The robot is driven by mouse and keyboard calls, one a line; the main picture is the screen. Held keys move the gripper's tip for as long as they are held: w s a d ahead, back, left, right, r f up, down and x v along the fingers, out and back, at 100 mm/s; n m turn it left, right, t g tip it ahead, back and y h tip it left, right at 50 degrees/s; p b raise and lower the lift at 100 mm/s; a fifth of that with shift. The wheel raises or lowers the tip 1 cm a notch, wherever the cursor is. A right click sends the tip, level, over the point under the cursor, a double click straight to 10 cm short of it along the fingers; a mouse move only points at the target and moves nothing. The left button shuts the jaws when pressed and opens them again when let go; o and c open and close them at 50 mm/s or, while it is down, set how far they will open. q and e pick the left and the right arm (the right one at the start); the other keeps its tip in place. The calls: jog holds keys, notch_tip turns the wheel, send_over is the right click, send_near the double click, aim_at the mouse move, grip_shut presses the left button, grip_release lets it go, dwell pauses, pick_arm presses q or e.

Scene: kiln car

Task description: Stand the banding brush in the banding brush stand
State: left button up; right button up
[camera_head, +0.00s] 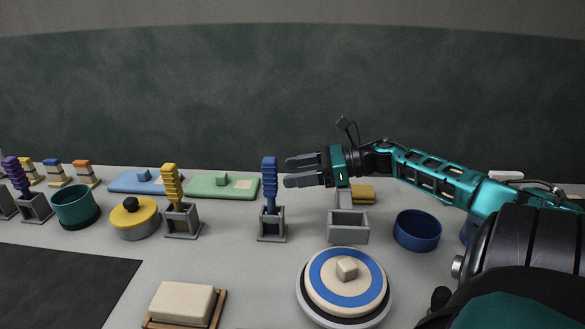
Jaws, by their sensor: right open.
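A blue brush (269,183) with a ribbed upper part stands upright in a small grey stand (271,238), near the middle of the table. I take these to be the banding brush and its stand; no label shows. The brush's lower end is hidden inside the stand. My right gripper (288,172) is open and empty. Its fingers point left, with the tips just right of the brush's upper part and apart from it in the picture. My left gripper is not in view.
A yellow brush (172,186) and a purple brush (16,174) stand in grey stands at left. A grey box (348,229) and blue bowl (417,231) are below my right arm. A blue-ringed disc (322,289) is in front. A dark mat (55,285) lies front left.

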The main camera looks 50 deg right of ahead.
jog(key=shift+p+v, duration=1.1)
jog(key=shift+v, duration=0.55)
jog(key=v, duration=1.3)
jog(key=shift+f, duration=0.15)
